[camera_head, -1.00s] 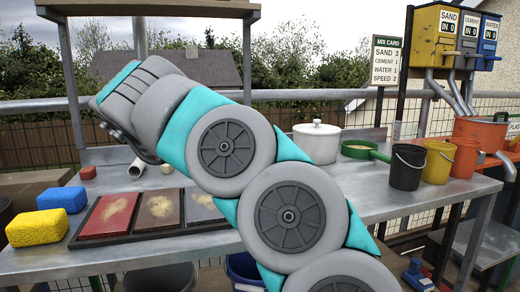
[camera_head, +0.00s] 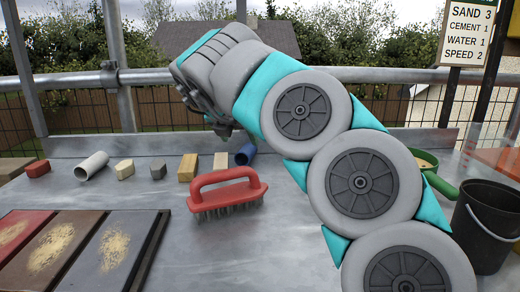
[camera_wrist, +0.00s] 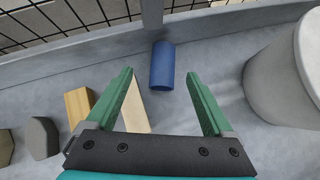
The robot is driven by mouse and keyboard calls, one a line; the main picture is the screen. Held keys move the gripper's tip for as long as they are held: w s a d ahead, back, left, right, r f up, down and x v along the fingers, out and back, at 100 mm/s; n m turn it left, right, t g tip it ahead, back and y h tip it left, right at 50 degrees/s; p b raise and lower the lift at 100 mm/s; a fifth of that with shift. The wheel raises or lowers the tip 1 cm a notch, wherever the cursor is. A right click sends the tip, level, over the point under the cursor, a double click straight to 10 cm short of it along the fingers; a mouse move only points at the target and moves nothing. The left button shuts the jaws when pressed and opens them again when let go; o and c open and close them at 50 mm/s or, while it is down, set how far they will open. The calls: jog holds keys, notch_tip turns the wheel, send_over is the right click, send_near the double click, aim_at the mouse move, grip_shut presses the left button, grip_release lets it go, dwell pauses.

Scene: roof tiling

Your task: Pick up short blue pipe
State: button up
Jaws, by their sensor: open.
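The short blue pipe (camera_head: 246,153) lies on the metal bench near its back edge, at the right end of a row of small pieces. A pale wooden strip (camera_wrist: 137,105) lies partly under the left finger. In the head view the gripper hangs above the bench to the left of the pipe, its fingers mostly hidden by the wrist.
A red-handled brush (camera_head: 226,190) stands in front of the row. A white pipe (camera_head: 92,165), a red block (camera_head: 38,168) and a wooden block (camera_head: 188,167) lie left. A black bucket (camera_head: 483,225) is at right.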

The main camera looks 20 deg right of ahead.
aim_at(245, 149)
jog(key=shift+x, duration=0.9)
jog(key=shift+s+f+x, duration=0.1)
jog(key=shift+s+x, duration=0.05)
jog(key=shift+x, duration=1.15)
jog(key=shift+s+f+x, duration=0.1)
jog(key=shift+s+x, duration=0.05)
jog(key=shift+x, duration=1.15)
jog(key=shift+d, duration=0.15)
jog(key=shift+c, duration=0.2)
grip_shut()
